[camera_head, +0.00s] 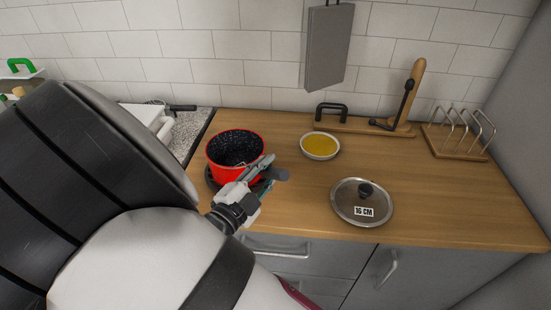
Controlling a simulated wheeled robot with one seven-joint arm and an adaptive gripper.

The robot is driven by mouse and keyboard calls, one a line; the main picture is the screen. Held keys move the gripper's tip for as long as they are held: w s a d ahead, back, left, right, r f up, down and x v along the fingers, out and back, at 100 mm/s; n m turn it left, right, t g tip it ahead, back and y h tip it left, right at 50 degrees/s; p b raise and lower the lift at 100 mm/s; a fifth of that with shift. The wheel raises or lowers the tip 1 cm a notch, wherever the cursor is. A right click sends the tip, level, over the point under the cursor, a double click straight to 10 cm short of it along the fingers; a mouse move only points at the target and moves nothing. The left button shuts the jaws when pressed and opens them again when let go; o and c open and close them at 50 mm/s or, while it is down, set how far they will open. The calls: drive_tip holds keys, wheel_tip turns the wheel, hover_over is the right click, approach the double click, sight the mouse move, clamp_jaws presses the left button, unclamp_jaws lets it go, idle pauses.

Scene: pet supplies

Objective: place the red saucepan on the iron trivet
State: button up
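The red saucepan (219,169), with a speckled black inside, is upright on the wooden counter's left part. A dark round edge, seemingly the iron trivet (211,182), shows under its lower left side. The rest of the trivet is hidden by the pan and my arm. I cannot tell whether the pan rests on it or is just above it. My gripper (264,172) is at the pan's front right side, by a dark grey piece that looks like its handle (278,174). The fingers overlap the handle, so their opening and contact are unclear.
A glass lid (347,207) marked 16 CM lies to the right. A bowl of yellow contents (320,146) stands behind it. A wooden stand (400,126) and a wire rack (458,142) stand at the back right. A grey board (328,48) hangs on the wall.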

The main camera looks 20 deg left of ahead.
drive_tip(key=shift+o, duration=0.2)
drive_tip(key=shift+s+r, duration=0.1)
drive_tip(key=s+a+p, duration=0.2)
drive_tip(key=s+p, duration=0.4)
drive_tip(key=s, duration=0.5)
drive_tip(key=shift+s+a, duration=0.15)
drive_tip(key=shift+s, duration=0.15)
